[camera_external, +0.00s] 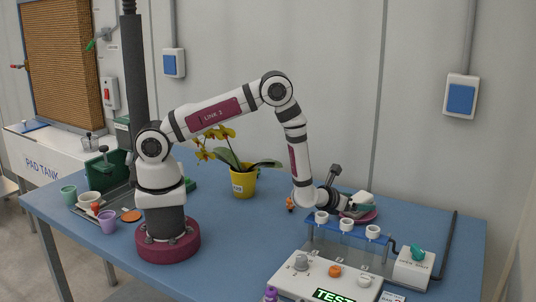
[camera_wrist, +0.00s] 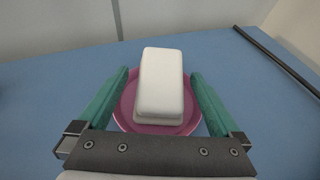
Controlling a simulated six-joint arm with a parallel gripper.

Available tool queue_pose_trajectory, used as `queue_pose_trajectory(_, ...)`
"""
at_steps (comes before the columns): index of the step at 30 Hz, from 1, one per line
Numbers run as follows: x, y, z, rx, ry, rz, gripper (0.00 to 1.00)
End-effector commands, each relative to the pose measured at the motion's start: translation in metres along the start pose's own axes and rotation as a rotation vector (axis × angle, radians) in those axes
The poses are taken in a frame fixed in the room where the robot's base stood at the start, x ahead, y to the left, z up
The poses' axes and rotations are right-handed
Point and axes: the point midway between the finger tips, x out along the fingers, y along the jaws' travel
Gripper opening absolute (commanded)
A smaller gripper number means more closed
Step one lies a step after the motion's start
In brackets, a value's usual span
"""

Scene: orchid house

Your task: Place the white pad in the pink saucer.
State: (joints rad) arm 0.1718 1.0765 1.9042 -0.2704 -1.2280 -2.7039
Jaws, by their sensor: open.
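The white pad (camera_wrist: 161,82) lies over the pink saucer (camera_wrist: 124,112) in the wrist view, within its rim and seemingly resting in it. My gripper (camera_wrist: 158,74) is open, with one green finger on each side of the pad and narrow gaps between. In the external view the saucer (camera_external: 369,216) is at the right of the blue table, behind the rack of white cups. My gripper (camera_external: 354,207) is low over it, and the white pad (camera_external: 363,197) shows beside the fingers. The pad's underside is hidden.
A blue rack (camera_external: 347,228) with white cups stands just in front of the saucer, beside a white test unit (camera_external: 325,282). A yellow orchid pot (camera_external: 243,183) stands behind my arm. A black rod (camera_external: 446,245) lies at the right edge. Several small cups sit at the left.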

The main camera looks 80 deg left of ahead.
Motion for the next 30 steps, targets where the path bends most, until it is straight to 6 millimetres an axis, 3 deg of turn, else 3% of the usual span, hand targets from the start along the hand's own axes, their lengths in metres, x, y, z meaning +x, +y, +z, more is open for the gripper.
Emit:
queue_pose_trajectory(7, -0.053, -0.001, 0.003, 0.002, 0.001, -0.003, 1.0)
queue_pose_trajectory(12, -0.069, -0.001, 0.045, -0.003, -0.003, -0.001, 1.0)
queue_pose_trajectory(15, -0.075, 0.0, 0.06, -0.003, -0.003, 0.0, 1.0)
queue_pose_trajectory(23, -0.08, -0.002, 0.07, 0.038, 0.013, -0.013, 1.0)
queue_pose_trajectory(26, -0.097, -0.017, 0.081, 0.363, 0.097, -0.138, 1.0)
queue_pose_trajectory(29, -0.15, -0.026, 0.089, 1.056, 0.168, -0.439, 1.0)
queue_pose_trajectory(30, -0.181, -0.021, 0.088, 1.38, 0.157, -0.592, 1.0)
